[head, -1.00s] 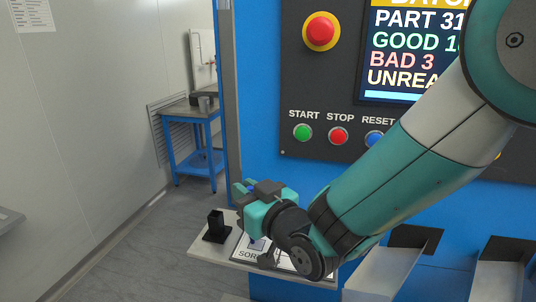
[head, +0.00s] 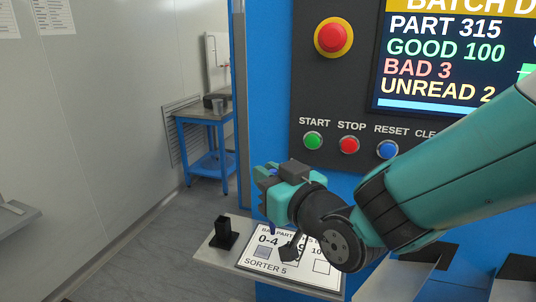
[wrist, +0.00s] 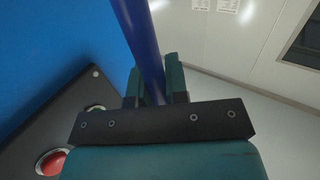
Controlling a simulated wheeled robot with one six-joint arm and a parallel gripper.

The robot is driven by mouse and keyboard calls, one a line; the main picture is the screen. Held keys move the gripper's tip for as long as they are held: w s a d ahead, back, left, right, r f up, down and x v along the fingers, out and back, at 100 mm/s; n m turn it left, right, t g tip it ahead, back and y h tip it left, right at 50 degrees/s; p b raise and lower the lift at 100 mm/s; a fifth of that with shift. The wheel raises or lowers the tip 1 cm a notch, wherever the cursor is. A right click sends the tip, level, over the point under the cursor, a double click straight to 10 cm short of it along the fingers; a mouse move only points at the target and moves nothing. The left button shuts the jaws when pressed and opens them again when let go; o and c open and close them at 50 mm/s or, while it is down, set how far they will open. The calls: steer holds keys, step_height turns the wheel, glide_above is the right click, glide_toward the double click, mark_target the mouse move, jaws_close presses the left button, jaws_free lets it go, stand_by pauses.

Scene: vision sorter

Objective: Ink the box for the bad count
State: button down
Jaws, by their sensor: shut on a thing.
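My gripper (head: 270,192) is shut on a blue pen (wrist: 143,42), which shows between both fingers in the wrist view. In the head view only small blue parts of the pen show above and below the gripper. The pen's lower end is above the card. The white card (head: 250,262) lies on a shelf, with boxes under 0-4, a partly hidden middle label and 10. The 0-4 box (head: 261,252) looks filled blue-grey. The 10 box (head: 321,267) looks white. The middle box is mostly hidden by my wrist. The screen (head: 440,60) reads BAD 3.
An empty-looking black holder (head: 223,234) stands on the shelf (head: 216,255) left of the card. The panel above carries green (head: 313,140), red (head: 349,145) and blue (head: 388,149) buttons and a large red stop knob (head: 333,37). Floor is open at left.

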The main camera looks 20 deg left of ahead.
step_height(320, 180, up, 3)
steer(key=shift+f+p, duration=0.2)
steer(key=shift+p, duration=0.35)
steer(key=shift+a, duration=0.1)
stand_by(0.5)
